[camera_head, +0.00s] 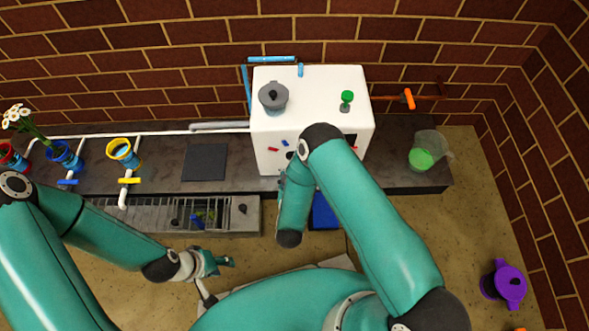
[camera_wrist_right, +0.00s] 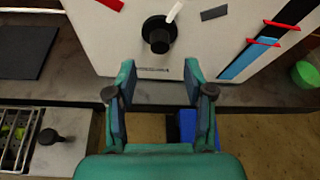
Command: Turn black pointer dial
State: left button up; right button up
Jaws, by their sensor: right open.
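The black pointer dial (camera_wrist_right: 157,35) is a round black knob on the front of a white cabinet (camera_head: 312,85). A white pointer mark shows just above it in the right wrist view. In the head view the dial (camera_head: 290,155) is a small dark spot beside my right arm. My right gripper (camera_wrist_right: 160,75) is open and empty. Its fingertips point toward the cabinet front, with the dial beyond the gap between them and apart from both. In the head view my right arm mostly hides this gripper. My left gripper (camera_head: 216,262) is low at centre left, away from the cabinet; its jaw state is unclear.
A grey lidded pot (camera_head: 273,97) and a green-topped knob (camera_head: 346,100) are on the cabinet. Red and blue strips mark its front. A dark mat (camera_head: 205,162) and several coloured pots lie left. A clear jug (camera_head: 428,150) stands right. A purple pot (camera_head: 505,285) is far right.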

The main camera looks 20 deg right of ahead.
jog(key=b+x, duration=0.1)
jog(key=x, duration=0.4)
jog(key=shift+w+d+f, duration=0.1)
jog(key=shift+w, duration=0.2)
